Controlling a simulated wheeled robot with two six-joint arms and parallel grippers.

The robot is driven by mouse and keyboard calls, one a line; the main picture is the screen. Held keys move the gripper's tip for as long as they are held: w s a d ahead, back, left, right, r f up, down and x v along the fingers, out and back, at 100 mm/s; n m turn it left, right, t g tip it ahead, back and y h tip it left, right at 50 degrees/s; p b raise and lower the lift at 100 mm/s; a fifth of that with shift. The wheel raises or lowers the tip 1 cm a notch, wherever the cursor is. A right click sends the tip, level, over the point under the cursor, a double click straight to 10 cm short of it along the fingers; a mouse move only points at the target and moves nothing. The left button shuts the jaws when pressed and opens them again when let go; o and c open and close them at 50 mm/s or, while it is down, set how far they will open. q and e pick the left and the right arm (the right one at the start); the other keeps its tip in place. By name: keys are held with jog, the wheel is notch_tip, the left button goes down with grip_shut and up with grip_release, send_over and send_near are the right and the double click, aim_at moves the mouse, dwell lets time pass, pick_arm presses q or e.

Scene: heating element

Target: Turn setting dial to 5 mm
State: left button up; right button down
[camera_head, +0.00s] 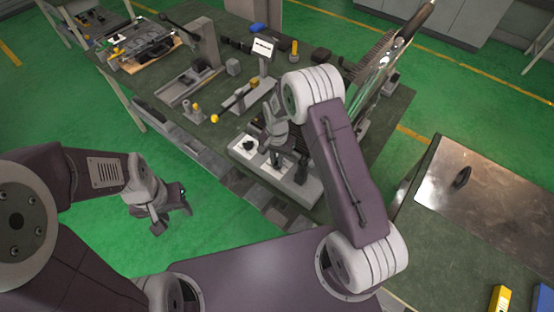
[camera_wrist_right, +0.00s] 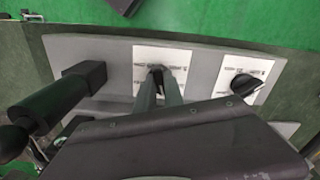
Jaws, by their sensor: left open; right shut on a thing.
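A grey control box (camera_head: 303,192) stands at the near edge of the green workbench. It has two white panels with dials. In the right wrist view, my right gripper (camera_wrist_right: 158,92) is shut on a dark dial (camera_wrist_right: 155,72) on the left white panel (camera_wrist_right: 176,58). The fingers hide most of that dial, and its scale markings are too small to read. A second black dial (camera_wrist_right: 243,85) on the other panel is free. In the head view, my right gripper (camera_head: 272,152) points down at the box. My left gripper (camera_head: 172,211) is open and empty above the green floor.
A dark block-shaped handle (camera_wrist_right: 84,78) on the box stands close beside the gripped dial. Fixtures and a small white display (camera_head: 262,47) are further back on the workbench (camera_head: 225,97). A table with a metal plate (camera_head: 500,190) is at the right. The floor around my left gripper is clear.

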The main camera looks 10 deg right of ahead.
jog(key=n, duration=0.4)
jog(key=shift+n, duration=0.3)
jog(key=n, duration=0.5)
jog(key=shift+r, duration=0.1)
jog(key=n, duration=0.6)
jog(key=shift+w, duration=0.1)
jog(key=n, duration=0.4)
jog(key=shift+n, duration=0.3)
jog(key=c, duration=1.4)
grip_release()
jog(key=shift+c, duration=0.2)
